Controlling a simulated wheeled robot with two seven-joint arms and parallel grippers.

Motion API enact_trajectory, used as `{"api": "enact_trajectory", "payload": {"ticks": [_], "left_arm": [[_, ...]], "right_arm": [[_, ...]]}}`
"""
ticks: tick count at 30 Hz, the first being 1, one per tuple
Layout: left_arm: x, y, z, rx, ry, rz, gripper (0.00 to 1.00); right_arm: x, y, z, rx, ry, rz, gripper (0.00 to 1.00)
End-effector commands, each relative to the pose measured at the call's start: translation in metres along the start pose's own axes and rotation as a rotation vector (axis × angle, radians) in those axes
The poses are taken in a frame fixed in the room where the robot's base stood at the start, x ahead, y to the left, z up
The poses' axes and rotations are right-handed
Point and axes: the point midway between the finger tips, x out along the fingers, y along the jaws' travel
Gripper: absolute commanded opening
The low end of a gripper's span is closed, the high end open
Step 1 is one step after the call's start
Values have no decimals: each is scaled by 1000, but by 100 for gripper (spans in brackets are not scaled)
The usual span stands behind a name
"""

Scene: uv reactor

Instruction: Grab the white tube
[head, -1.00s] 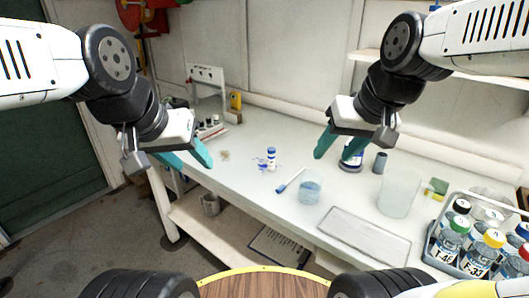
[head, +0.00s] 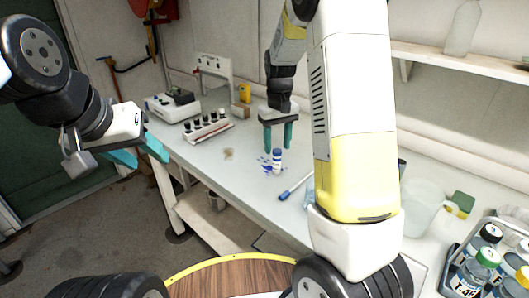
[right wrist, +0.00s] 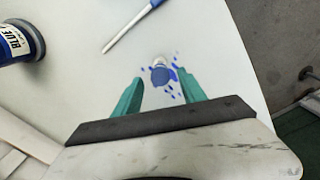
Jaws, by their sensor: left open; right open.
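The white tube (head: 277,161), small with a blue cap, stands upright on the bench among blue spots. In the right wrist view the tube (right wrist: 159,64) is seen from above, with its blue top, just beyond and between the fingertips. My right gripper (head: 278,146) is open and points down over the tube, its teal fingers apart; it also shows in the right wrist view (right wrist: 160,82). I cannot tell whether the fingers touch the tube. My left gripper (head: 147,154) is open and empty, out over the bench's left edge.
A rack of small bottles (head: 207,127) stands behind to the left. A bottle crate (head: 459,255) is at right. My right arm hides the bench middle.

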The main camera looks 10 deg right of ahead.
Motion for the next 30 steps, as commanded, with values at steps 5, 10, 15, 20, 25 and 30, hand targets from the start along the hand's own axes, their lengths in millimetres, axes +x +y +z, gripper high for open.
{"api": "enact_trajectory", "payload": {"ticks": [5,10,15,20,25,30], "left_arm": [[0,0,0,0,0,0,49],[0,0,0,0,0,0,49],[0,0,0,0,0,0,49],[0,0,0,0,0,0,49],[0,0,0,0,0,0,49],[0,0,0,0,0,0,49]], "right_arm": [[21,0,-1,1,-2,0,49],[47,-1,-6,0,-5,0,49],[64,-1,-6,1,0,-1,49],[65,0,-6,1,1,-1,49],[65,-1,-6,1,1,-1,33],[65,-1,-6,1,1,-1,0]]}}
